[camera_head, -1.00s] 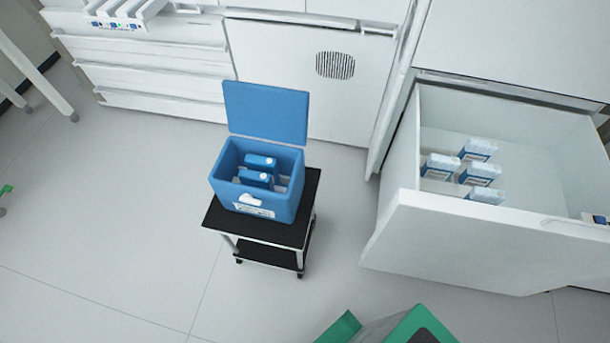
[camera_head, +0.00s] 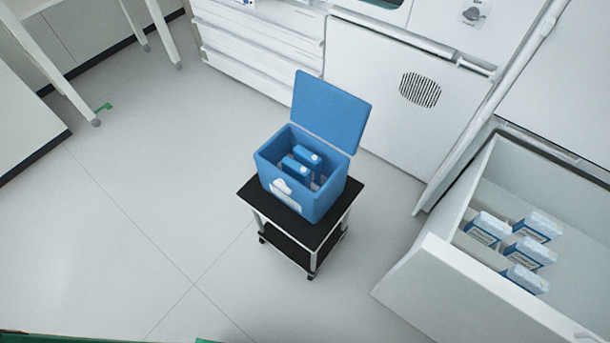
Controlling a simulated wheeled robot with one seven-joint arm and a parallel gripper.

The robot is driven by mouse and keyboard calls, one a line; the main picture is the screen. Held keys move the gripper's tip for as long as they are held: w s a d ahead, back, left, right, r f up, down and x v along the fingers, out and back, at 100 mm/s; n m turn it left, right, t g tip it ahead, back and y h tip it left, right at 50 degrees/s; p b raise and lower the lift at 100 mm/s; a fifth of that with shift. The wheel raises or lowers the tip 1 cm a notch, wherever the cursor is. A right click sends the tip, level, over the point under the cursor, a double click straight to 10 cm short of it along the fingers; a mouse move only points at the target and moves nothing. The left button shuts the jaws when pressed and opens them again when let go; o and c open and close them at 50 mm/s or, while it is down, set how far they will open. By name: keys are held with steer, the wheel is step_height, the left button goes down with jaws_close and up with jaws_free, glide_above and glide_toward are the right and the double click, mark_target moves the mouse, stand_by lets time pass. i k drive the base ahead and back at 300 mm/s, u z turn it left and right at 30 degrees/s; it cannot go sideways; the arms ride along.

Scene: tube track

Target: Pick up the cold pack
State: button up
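Several white-and-blue packs, which look like cold packs (camera_head: 535,228), stand in the open white drawer (camera_head: 440,296) at the right. Others in the drawer are partly cut off by its front wall. An open blue cooler box (camera_head: 328,200) stands in the middle with its lid raised. Blue packs (camera_head: 310,155) stand upright inside it, partly hidden by its walls. I cannot tell which of these the task means. My gripper is not in view.
The cooler sits on a small black-topped cart (camera_head: 268,205). White cabinets (camera_head: 390,125) line the back, and table legs (camera_head: 165,35) stand at the upper left. The floor (camera_head: 110,250) left of the cart is clear.

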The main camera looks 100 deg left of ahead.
mark_target(295, 169)
steer(key=u, duration=0.05)
steer(key=k, duration=1.8)
steer(key=u, duration=1.45)
steer(key=i, duration=1)
steer(key=z, duration=0.05)
